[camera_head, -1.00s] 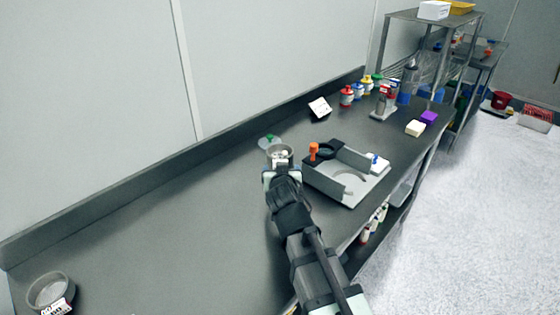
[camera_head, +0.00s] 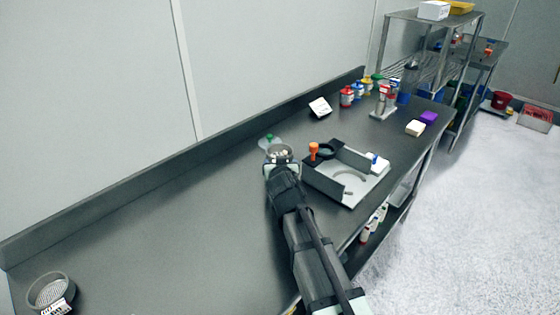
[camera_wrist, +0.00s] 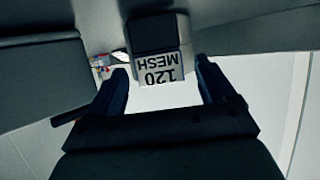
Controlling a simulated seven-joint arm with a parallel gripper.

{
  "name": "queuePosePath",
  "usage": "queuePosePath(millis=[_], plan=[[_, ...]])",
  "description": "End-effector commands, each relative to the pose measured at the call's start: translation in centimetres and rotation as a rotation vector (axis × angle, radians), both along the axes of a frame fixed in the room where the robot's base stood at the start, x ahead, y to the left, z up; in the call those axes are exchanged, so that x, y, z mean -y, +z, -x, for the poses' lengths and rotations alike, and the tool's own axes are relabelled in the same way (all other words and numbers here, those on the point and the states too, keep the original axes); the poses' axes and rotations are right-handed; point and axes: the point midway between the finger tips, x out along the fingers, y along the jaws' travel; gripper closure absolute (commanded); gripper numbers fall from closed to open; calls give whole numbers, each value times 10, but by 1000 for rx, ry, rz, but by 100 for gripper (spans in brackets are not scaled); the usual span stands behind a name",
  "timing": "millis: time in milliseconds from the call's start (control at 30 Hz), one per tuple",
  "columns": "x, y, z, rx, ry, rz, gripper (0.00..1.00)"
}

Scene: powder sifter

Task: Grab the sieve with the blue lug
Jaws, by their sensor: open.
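A round sieve-like ring (camera_head: 281,150) sits at the end of my gripper (camera_head: 280,163), partly hidden by it. In the wrist view my gripper (camera_wrist: 162,82) is open, with one finger on each side of a dark block bearing a white "120 MESH" label (camera_wrist: 160,68). The label reads upside down, and I see a gap between each finger and it. I cannot make out a blue lug there. Another round sieve (camera_head: 50,290) with a label stands at the far left front of the bench. A dark ring (camera_head: 327,151) lies at the grey tray's back corner.
The grey walled tray (camera_head: 345,187) stands right of my gripper, with an orange knob (camera_head: 314,150) and a small blue piece (camera_head: 374,157) at its edges. A green-topped item (camera_head: 267,140) is behind the gripper. Bottles (camera_head: 347,96) stand farther back. The bench's left half is mostly clear.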

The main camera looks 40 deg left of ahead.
Motion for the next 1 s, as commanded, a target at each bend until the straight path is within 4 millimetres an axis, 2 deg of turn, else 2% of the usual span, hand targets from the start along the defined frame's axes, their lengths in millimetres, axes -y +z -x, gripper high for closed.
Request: queuePosePath(millis=[67, 700, 1000], plan=[[0, 0, 0, 0, 0, 0, 19], [0, 0, 0, 0, 0, 0, 80], [0, 3, 0, 1, 0, -1, 82]])
